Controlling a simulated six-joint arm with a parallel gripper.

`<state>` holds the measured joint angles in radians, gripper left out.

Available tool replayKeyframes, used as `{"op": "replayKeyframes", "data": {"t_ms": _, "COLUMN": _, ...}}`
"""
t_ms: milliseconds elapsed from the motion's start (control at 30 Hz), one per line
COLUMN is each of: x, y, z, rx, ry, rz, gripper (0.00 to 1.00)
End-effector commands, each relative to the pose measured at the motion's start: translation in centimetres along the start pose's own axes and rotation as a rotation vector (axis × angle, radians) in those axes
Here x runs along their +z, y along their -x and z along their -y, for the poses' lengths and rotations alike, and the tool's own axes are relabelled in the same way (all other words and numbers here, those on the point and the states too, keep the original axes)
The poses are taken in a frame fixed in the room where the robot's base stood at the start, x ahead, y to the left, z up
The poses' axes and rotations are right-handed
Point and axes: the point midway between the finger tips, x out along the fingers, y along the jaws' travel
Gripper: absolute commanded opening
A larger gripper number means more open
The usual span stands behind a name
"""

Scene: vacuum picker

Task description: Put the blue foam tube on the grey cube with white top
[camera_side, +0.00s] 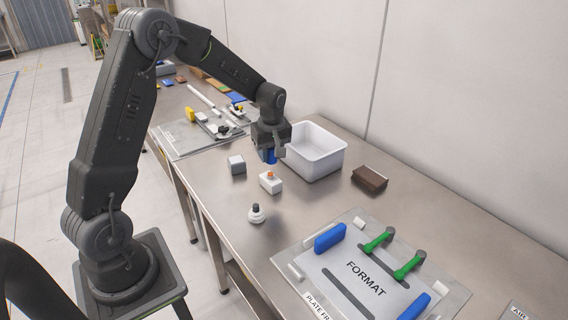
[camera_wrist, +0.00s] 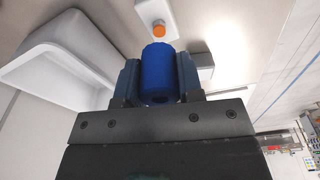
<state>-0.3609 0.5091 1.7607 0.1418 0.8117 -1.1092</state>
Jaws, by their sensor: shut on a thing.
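My gripper (camera_side: 268,155) is shut on the blue foam tube (camera_side: 271,156), which hangs above the table beside the white bin. In the wrist view the tube (camera_wrist: 158,72) sits upright in the picture between the two fingers of my gripper (camera_wrist: 159,80). The grey cube with white top (camera_side: 237,165) stands on the table, left of the held tube in the side view.
A white bin (camera_side: 330,165) stands right of my gripper. A white block with an orange knob (camera_side: 271,183) and a white piece with a dark knob (camera_side: 256,214) stand in front. A brown block (camera_side: 370,180) lies right. The format plate (camera_side: 345,290) covers the near table.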

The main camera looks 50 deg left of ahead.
Motion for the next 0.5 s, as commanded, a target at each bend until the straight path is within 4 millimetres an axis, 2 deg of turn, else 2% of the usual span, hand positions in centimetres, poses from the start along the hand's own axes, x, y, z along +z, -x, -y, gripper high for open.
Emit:
{"op": "replayKeyframes", "data": {"t_ms": 133, "x": -2.2, "y": 0.6, "z": 1.6, "rx": -0.003, "ry": 0.029, "rz": 0.000, "gripper": 0.12}}
{"op": "replayKeyframes", "data": {"t_ms": 267, "x": -6.1, "y": 1.0, "z": 4.5, "rx": -0.011, "ry": 0.093, "rz": 0.001, "gripper": 0.12}}
{"op": "replayKeyframes", "data": {"t_ms": 400, "x": -10.8, "y": 1.6, "z": 8.9, "rx": -0.021, "ry": 0.181, "rz": 0.001, "gripper": 0.12}}
{"op": "replayKeyframes", "data": {"t_ms": 500, "x": -13.4, "y": 2.0, "z": 12.2, "rx": -0.028, "ry": 0.237, "rz": 0.001, "gripper": 0.12}}
